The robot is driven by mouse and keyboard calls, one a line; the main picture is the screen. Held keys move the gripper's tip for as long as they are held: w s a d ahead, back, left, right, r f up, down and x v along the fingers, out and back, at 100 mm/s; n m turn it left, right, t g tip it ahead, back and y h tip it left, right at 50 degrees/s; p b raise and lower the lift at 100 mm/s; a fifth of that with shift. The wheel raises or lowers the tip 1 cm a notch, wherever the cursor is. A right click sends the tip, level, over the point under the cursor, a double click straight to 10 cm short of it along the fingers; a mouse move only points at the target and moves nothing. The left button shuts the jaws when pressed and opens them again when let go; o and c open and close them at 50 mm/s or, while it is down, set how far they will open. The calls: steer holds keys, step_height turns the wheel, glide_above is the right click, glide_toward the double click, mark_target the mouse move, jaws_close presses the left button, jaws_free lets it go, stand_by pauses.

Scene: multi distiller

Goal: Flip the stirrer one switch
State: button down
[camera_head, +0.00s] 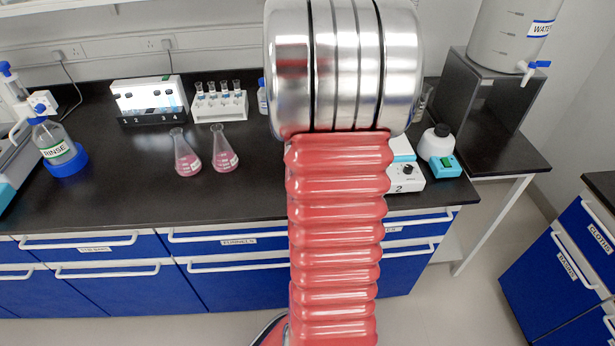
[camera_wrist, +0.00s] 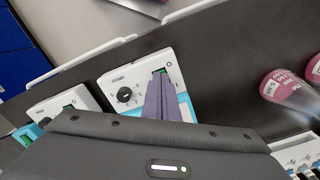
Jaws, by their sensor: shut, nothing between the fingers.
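In the wrist view my gripper (camera_wrist: 161,84) is shut and empty. Its fingertips are right at the green switch (camera_wrist: 160,71) on a white stirrer box with a black knob (camera_wrist: 125,95); I cannot tell whether they touch it. This box is the one nearer the pink flasks, which fits stirrer one; its number does not show. A second stirrer (camera_wrist: 70,100) with a green switch stands to its left. In the head view the stirrer marked 2 (camera_head: 405,178) shows at the right of my arm. My arm hides stirrer one and my gripper there.
Two flasks of pink liquid (camera_head: 225,150) and a tube rack (camera_head: 220,107) stand left of my arm on the black bench (camera_head: 120,200). Blue drawers (camera_head: 110,285) line the bench front.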

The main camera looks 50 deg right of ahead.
steer(key=shift+f, duration=0.6)
stand_by(0.6)
step_height(320, 180, up, 7)
stand_by(1.1)
stand_by(0.7)
steer(key=shift+f+n, duration=0.15)
steer(key=shift+n, duration=0.35)
steer(key=shift+s+a+f+n, duration=0.25)
steer(key=shift+a+f+n, duration=0.05)
steer(key=shift+a, duration=0.2)
steer(key=shift+s+a+f+n, duration=0.25)
steer(key=shift+a+f+n, duration=0.05)
steer(key=shift+a, duration=0.2)
steer(key=a+r+n+t, duration=0.2)
steer(key=a+r+n, duration=0.1)
steer(key=a, duration=0.8)
steer(key=a+r+n+t, duration=0.1)
steer(key=a+r+n, duration=0.2)
steer(key=a, duration=0.9)
steer(key=s+a+r+n+t, duration=0.1)
steer(key=a+r+n+t, duration=0.1)
steer(key=a+n, duration=0.5)
steer(key=a+r, duration=0.1)
steer(key=a, duration=0.3)
steer(key=shift+a+n+t, duration=0.3)
steer(key=shift+a, duration=0.1)
